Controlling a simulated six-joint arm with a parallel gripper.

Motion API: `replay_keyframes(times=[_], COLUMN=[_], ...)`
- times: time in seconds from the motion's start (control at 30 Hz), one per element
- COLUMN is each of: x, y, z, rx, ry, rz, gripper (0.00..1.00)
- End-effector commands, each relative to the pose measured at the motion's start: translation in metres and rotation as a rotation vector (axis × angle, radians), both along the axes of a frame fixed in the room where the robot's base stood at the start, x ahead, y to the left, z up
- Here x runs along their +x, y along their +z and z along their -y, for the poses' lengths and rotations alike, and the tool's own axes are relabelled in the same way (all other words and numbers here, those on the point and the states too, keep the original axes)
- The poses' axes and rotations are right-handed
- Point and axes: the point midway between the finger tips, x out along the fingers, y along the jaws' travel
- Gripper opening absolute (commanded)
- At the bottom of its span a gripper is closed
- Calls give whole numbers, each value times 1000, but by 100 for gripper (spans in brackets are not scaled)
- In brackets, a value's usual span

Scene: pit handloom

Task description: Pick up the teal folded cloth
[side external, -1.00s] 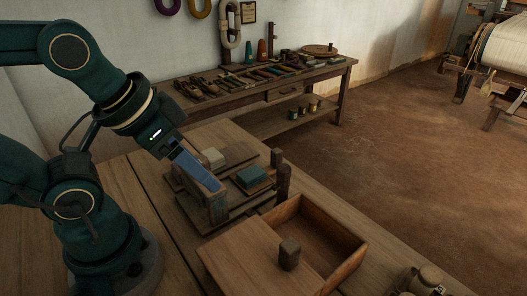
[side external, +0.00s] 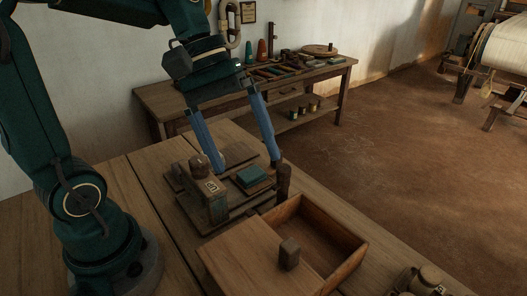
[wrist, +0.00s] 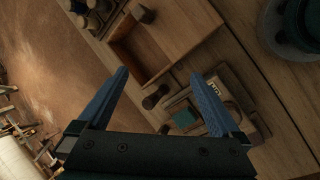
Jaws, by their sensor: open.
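The teal folded cloth (side external: 252,176) lies on a small wooden platform beside an upright wooden block. It also shows in the wrist view (wrist: 185,118), close to the inner side of the right finger. My gripper (side external: 247,163) is open and empty, with its blue fingers spread wide and pointing down. In the side view its fingertips appear behind and above the cloth, one on either side. I cannot tell the exact height gap. In the wrist view my gripper (wrist: 158,73) has the cloth off to the right of its middle.
A wooden box (side external: 335,229) with a partly slid lid and a knob (side external: 289,255) stands in front. A labelled wooden block (side external: 207,190) and a dark post (side external: 284,182) flank the cloth. A back bench (side external: 341,75) holds spools and tools.

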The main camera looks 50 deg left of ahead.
Motion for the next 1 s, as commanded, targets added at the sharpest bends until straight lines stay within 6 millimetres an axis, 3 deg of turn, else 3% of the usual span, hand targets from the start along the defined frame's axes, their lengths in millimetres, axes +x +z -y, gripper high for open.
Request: replay_keyframes(times=[0.27,0.5,0.73,0.83,1.0], x=[56,86,85,78,70], y=[-24,-64,-118,-136,-148], z=[-41,-98,-150,-161,-166], rx=[-313,-593,-817,-866,-905], ry=[324,591,809,864,906], rz=[-257,-420,-521,-554,-577], gripper=[100,100,100,100,100])
